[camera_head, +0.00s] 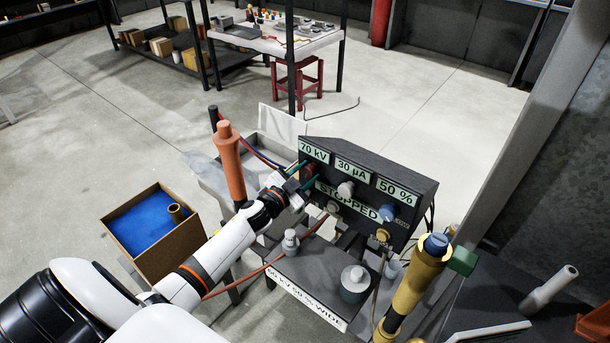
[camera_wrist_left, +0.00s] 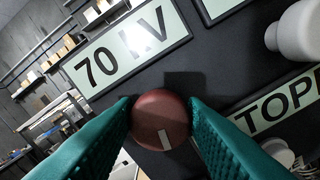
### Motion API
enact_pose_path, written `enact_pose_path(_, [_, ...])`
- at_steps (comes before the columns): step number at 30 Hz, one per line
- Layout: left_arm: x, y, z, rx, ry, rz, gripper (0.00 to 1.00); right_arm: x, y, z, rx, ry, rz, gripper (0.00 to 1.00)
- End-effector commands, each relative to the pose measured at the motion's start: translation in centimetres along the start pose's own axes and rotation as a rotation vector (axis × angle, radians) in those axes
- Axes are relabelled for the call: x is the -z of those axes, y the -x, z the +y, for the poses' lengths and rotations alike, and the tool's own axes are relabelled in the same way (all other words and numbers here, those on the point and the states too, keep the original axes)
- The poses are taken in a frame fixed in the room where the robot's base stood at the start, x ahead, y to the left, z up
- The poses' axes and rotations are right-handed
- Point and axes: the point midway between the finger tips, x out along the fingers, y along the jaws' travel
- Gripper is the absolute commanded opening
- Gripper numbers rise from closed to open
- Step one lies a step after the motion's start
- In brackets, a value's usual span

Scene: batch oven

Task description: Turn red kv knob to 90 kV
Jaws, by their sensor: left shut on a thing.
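The red kV knob (camera_wrist_left: 160,119) sits on the dark control panel (camera_head: 420,187), below the label reading 70 kV (camera_head: 314,151). It is round with a pale mark near its lower edge in the left wrist view. My left gripper (camera_head: 306,180) is at the panel, its green fingers shut on the red knob from both sides. The 70 kV label also shows in the left wrist view (camera_wrist_left: 128,48). In the head view the gripper mostly hides the knob. My right gripper cannot be made out in either view.
Beside it on the panel are a white knob (camera_head: 346,189) under 30 µA, a blue knob (camera_head: 388,213) under 50 %, and a STOPPED display (camera_head: 361,207). An orange cylinder (camera_head: 229,150) stands left of the panel. A box with blue lining (camera_head: 176,268) is farther left.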

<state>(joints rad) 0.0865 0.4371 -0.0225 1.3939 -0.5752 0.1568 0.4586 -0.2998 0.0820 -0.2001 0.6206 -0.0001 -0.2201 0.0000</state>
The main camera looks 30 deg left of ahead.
Motion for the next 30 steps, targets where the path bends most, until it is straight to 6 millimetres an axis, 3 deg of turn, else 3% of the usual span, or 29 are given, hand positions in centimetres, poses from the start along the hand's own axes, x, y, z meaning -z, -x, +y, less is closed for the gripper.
enact_pose_path(18, [0.2, 0.0, -0.3, 0.001, -0.571, 0.0, 0.15, 0.2, -2.0, 0.1, -0.001, -0.001, 0.0, 0.5])
enact_pose_path(30, [0.2, 0.0, -0.4, 0.001, -0.806, 0.0, 0.15, 0.2, -2.8, 0.4, -0.004, -0.002, 0.0, 0.5])
